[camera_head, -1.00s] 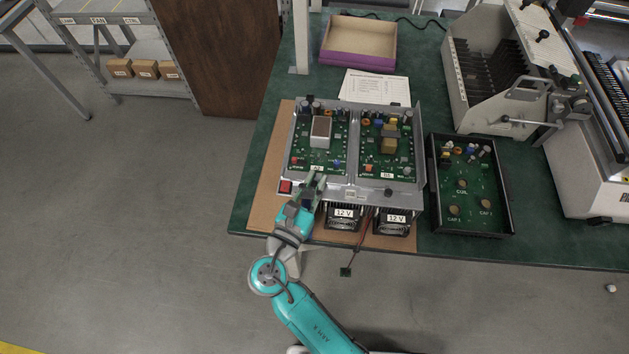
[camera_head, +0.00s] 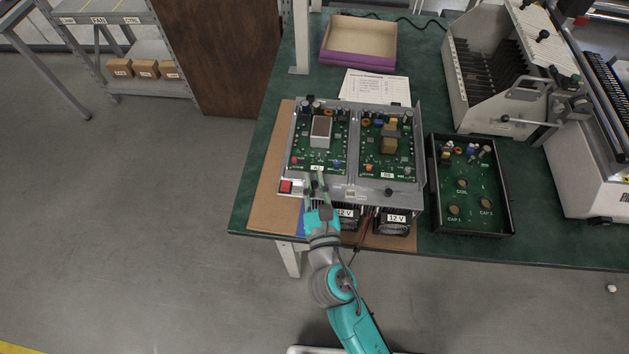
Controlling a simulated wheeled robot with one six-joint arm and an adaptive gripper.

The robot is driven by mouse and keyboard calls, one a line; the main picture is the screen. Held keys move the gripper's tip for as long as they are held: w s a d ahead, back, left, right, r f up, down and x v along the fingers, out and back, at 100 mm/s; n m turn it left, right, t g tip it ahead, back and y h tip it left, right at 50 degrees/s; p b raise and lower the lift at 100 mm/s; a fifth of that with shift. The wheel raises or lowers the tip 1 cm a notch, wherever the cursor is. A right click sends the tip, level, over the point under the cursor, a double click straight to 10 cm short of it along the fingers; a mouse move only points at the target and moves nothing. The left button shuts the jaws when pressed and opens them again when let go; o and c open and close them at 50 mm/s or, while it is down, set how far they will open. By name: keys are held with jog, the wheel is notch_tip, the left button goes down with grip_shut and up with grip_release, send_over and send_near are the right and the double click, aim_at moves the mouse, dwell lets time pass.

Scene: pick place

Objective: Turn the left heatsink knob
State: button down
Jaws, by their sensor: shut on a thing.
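The metal chassis (camera_head: 353,188) on the bench holds two green circuit boards, the left board (camera_head: 304,158) and the right board (camera_head: 372,170). A silver block with a brown top (camera_head: 320,132) stands on the left board. My gripper (camera_head: 315,182) is at the chassis's front edge, below the left board. The matching dark right knob (camera_head: 388,192) shows on the front edge. How far the left knob is turned cannot be seen.
A red switch (camera_head: 286,186) sits just left of my gripper. Two 12 V fans (camera_head: 397,219) stick out in front of the chassis, the left one partly behind my arm. A black tray (camera_head: 470,229) stands to the right. A purple box (camera_head: 357,63) lies behind.

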jog(key=shift+n+y, duration=0.3)
jog(key=shift+y, duration=0.1)
dwell(0.4)
jog(key=c, duration=1.1)
grip_release()
jog(key=v, duration=1.2)
jog(key=shift+d, duration=0.15)
